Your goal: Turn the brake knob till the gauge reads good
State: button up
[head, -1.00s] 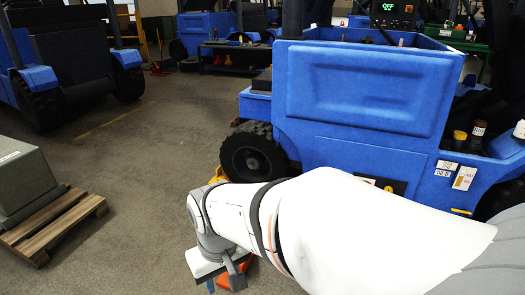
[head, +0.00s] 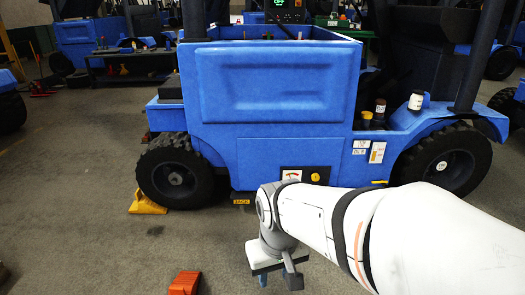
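A dark panel low on the blue vehicle's side carries a small white gauge (head: 291,175) and a round yellow brake knob (head: 315,177). The gauge has some red on its face; its lower part is close behind my arm, and its reading is too small to tell. My gripper (head: 276,280) hangs pointing down in front of the vehicle, below and left of the knob and apart from it. Its fingers are small and partly hidden, so I cannot tell whether it is open or shut.
The blue vehicle (head: 280,85) fills the middle. A yellow wedge (head: 147,204) lies by its left wheel (head: 174,177). An orange-red wedge (head: 185,283) lies on the floor left of my gripper. Small containers (head: 380,107) stand on its right side.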

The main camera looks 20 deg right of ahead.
aim_at(316, 177)
jog(key=z, duration=0.05)
jog(key=i, duration=1)
jog(key=z, duration=0.05)
